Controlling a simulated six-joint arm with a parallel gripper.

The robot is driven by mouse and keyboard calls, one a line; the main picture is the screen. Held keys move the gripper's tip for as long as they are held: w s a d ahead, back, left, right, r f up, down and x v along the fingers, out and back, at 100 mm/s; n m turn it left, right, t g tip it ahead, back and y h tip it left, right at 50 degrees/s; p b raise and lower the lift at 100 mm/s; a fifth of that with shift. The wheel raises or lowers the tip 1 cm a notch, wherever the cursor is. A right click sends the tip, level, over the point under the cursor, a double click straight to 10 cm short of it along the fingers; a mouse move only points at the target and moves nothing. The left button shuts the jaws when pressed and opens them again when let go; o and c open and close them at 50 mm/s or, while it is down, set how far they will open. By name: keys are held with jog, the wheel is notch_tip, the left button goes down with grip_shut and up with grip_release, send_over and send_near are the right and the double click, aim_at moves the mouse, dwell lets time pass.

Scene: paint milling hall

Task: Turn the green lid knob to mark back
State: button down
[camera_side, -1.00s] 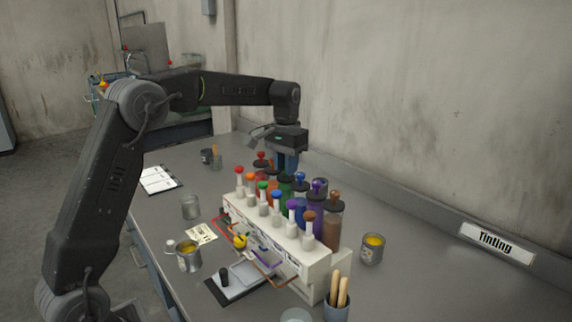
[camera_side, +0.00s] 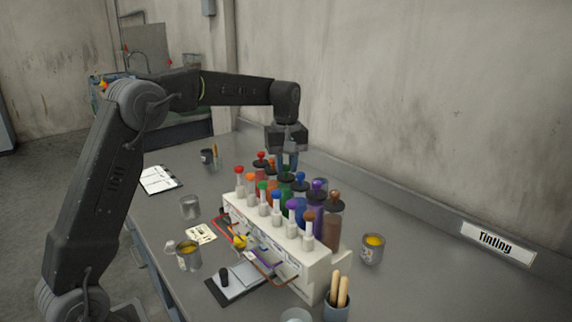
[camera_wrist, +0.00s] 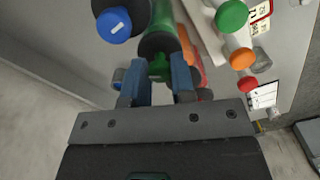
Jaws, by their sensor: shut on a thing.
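The green canister (camera_wrist: 166,14) shows in the wrist view with a dark round lid (camera_wrist: 155,43) and a green lid knob (camera_wrist: 159,68) on top. My gripper (camera_wrist: 158,82) has its blue fingers on either side of this knob and is shut on it. In the side view my gripper (camera_side: 289,162) points straight down over the canister row, with its fingertips at the green canister's lid. The knob is hidden there by the fingers. The mark named back is not readable in either view.
A blue-knobbed canister (camera_wrist: 113,22) stands close beside my fingers. Purple (camera_side: 317,186) and brown (camera_side: 335,197) knobs rise nearer the side camera. The white rack (camera_side: 317,265) with upright small-knobbed plungers runs along the row's front. An open yellow paint can (camera_side: 373,248) stands right.

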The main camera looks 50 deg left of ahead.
aim_at(286, 165)
jog(key=n, duration=0.3)
jog(key=shift+r+n, duration=0.15)
jog(key=shift+n, duration=2.15)
jog(key=c, duration=1)
grip_release()
jog(key=shift+o, duration=0.2)
notch_tip(286, 165, up, 14)
jog(key=shift+f, duration=0.2)
